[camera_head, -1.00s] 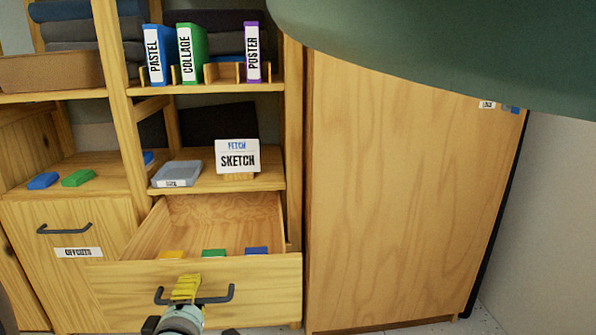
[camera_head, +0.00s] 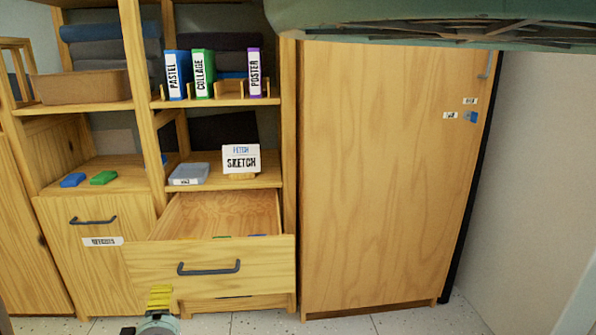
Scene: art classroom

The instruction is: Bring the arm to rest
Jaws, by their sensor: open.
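My gripper (camera_head: 160,297) shows at the bottom of the head view, left of centre, with yellow fingers on a grey wrist. It appears empty and is open. It is below and left of the dark handle (camera_head: 208,268) of a pulled-out wooden drawer (camera_head: 145,268), apart from the handle in the picture. Most of my arm is outside the frame.
Blue, green and purple upright books stand on the shelf (camera_head: 215,102) above the drawer. A "SKETCH" sign (camera_head: 241,162) and grey box (camera_head: 188,174) sit below. A tall wooden cabinet (camera_head: 385,180) stands right. A green shape (camera_head: 430,18) overhangs the top right. Floor shows below.

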